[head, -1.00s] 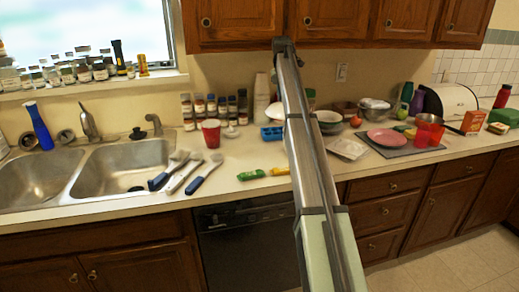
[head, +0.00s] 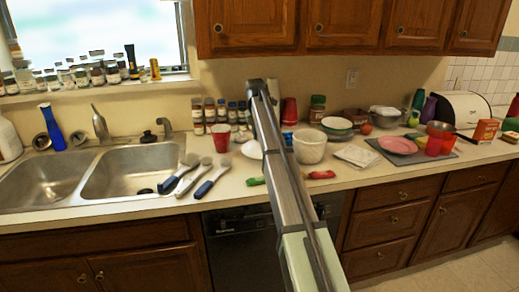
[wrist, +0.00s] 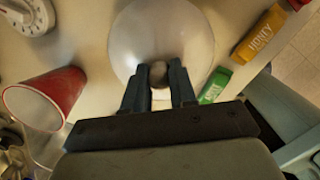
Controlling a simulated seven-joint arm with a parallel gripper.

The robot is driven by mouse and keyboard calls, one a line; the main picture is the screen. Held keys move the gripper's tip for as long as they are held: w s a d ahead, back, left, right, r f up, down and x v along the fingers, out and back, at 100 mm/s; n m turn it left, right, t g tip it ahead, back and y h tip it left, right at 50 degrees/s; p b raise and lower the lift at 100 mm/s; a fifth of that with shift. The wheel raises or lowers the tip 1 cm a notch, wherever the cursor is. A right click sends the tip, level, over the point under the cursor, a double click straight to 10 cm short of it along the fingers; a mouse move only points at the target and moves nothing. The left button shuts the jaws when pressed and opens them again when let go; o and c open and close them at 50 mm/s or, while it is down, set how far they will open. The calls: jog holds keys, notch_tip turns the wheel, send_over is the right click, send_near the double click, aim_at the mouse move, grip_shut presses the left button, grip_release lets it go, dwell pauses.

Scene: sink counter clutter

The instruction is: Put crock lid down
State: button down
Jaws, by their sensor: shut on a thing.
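My gripper (wrist: 158,82) is shut on that knob, with one finger on each side. In the head view the lid (head: 250,150) shows as a white shape low over the counter, just left of my arm, which hides part of it and my fingers. I cannot tell whether the lid touches the counter. The white crock (head: 309,149) stands upright just right of my arm.
A red cup (head: 221,138) stands left of the lid, near a white dial timer (wrist: 30,15). Brushes (head: 212,180) lie between lid and sink.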

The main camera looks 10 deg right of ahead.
aim_at(257, 142)
jog(key=shift+f, duration=2.7)
jog(key=shift+f, duration=0.15)
jog(key=c, duration=0.9)
grip_release()
jog(key=r, duration=0.8)
jog(key=s+a+r, duration=0.1)
jog(key=r, duration=0.3)
jog(key=shift+r, duration=0.1)
